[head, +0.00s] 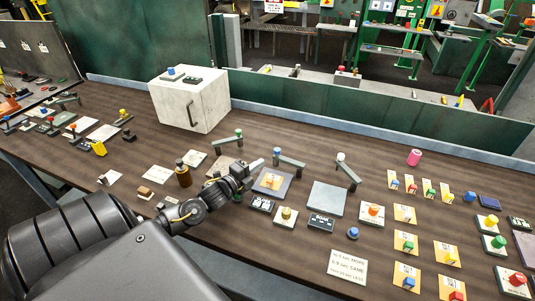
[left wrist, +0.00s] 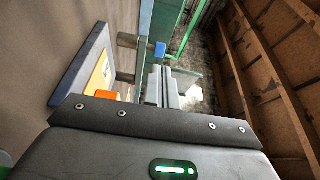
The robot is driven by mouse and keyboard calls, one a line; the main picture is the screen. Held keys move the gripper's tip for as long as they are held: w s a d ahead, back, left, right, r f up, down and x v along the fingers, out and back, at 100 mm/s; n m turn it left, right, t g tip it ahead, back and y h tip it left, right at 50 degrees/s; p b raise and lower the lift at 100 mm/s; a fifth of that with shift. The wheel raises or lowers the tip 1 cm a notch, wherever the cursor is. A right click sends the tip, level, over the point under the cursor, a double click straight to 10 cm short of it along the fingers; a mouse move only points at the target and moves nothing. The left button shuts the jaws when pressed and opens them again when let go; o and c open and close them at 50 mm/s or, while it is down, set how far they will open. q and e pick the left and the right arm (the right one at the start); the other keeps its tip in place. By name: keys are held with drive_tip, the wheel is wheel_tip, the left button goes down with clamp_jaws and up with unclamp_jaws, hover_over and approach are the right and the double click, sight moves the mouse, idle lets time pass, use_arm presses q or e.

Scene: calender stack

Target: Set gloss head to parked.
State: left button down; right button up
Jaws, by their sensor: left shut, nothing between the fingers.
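Three grey swing arms stand along the middle of the table, with a green knob (head: 239,133), a blue knob (head: 277,151) and a white knob (head: 341,156). I cannot read which one is the gloss head. My left gripper (head: 257,164) is shut and empty, just left of the blue-knobbed arm (head: 291,161). In the left wrist view its fingertips (left wrist: 163,72) point towards the blue knob (left wrist: 160,48); contact is unclear. Below this arm a blue-grey pad (head: 259,188) bears a yellow card with an orange knob (left wrist: 118,97). My right gripper is out of view.
A white cabinet (head: 190,104) stands behind my left arm. Several knobbed cards and blocks crowd the right side. A sign (head: 348,266) lies at the front. A bare grey pad (head: 327,198) lies by the white-knobbed arm.

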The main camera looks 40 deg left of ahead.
sight(275, 152)
use_arm(q)
drive_tip(key=w+p, duration=0.1)
drive_tip(key=w, duration=0.5)
drive_tip(key=shift+d+p, duration=0.1)
drive_tip(key=shift+p, duration=0.2)
drive_tip(key=shift+s, duration=0.1)
